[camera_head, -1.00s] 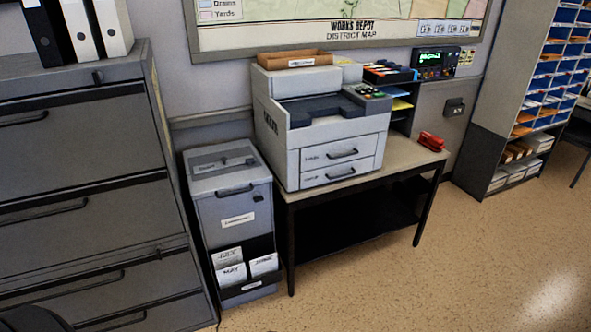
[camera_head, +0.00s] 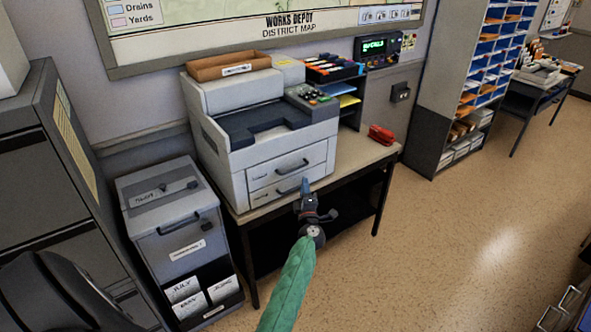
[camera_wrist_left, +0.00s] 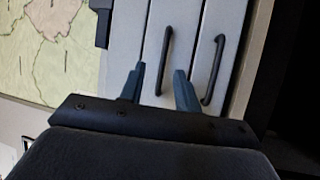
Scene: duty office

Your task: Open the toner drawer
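The grey printer (camera_head: 262,130) stands on a table and has two shut front drawers. The upper drawer (camera_head: 312,159) has a dark bar handle (camera_head: 292,166), and the lower drawer (camera_head: 262,196) has another. The small labels are too blurred to read, so I cannot tell which is the toner drawer. My left gripper (camera_head: 305,187) is in front of the drawers. In the left wrist view its fingers (camera_wrist_left: 160,75) are open, and the upper handle (camera_wrist_left: 165,50) appears between them; contact is unclear. The lower handle (camera_wrist_left: 213,70) lies to their right. My right gripper is out of view.
The table (camera_head: 365,155) carries a red stapler (camera_head: 381,134) right of the printer. A brown tray (camera_head: 229,66) sits on top of the printer. A grey bin cabinet (camera_head: 175,225) stands close on the left. Open floor (camera_head: 450,240) lies to the right.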

